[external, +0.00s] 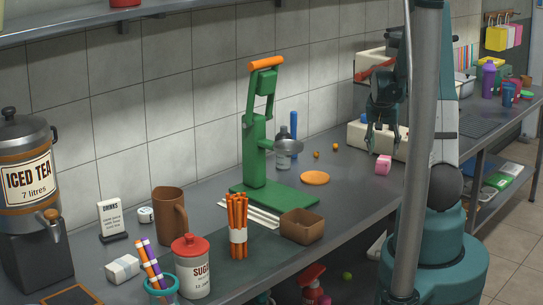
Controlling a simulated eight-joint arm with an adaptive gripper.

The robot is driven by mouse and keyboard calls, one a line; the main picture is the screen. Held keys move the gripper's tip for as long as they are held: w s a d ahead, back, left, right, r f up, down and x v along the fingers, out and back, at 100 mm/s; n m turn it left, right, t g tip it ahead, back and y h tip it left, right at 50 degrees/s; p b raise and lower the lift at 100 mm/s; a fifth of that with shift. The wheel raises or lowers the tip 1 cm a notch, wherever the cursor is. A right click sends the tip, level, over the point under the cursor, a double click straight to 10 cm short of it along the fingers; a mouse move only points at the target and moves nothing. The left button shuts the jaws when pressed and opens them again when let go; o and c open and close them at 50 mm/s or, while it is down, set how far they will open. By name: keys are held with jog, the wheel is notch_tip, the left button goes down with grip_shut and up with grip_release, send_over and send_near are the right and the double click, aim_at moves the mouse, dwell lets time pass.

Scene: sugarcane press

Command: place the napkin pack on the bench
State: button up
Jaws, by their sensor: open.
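A small pink pack (383,165) with a paler front sits on the grey bench (345,188), near its front edge and close to my arm. A white wrapped block (122,268) lies on the bench at the front left. I cannot tell for certain which of these two is the napkin pack. My gripper (382,146) points down with its fingers spread, open and empty, just above the pink pack. The fingertips appear apart from the pack, but the exact gap is hard to judge.
The green press (256,150) stands mid-bench, with a brown box (301,225), orange sticks (237,225) and an orange disc (315,178) near it. A pale machine (365,137) stands behind my gripper. Clear bench lies between the disc and the pink pack.

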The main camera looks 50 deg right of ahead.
jog(key=shift+p+v, duration=0.35)
jog(key=shift+v, duration=2.05)
jog(key=w+a+r+n+t, duration=0.1)
jog(key=a+r+n, duration=0.1)
jog(key=a+r, duration=0.5)
jog(key=w+a+r+n+t+y, duration=0.1)
jog(key=w+a+r+n, duration=0.1)
jog(key=a, duration=0.8)
jog(key=w+a+r+n+t, duration=0.1)
jog(key=a+r+n, duration=0.1)
jog(key=a+r, duration=0.5)
jog(key=s+a+r+n+t+y, duration=0.1)
jog(key=s+a+n, duration=0.2)
jog(key=a, duration=1)
jog(key=s+a+r+n+t+y, duration=0.1)
jog(key=s+a+n, duration=0.3)
jog(key=a, duration=0.9)
jog(key=s+r+y, duration=0.1)
jog(key=s, duration=0.2)
jog(key=shift+s+n, duration=0.2)
jog(key=shift+n, duration=0.1)
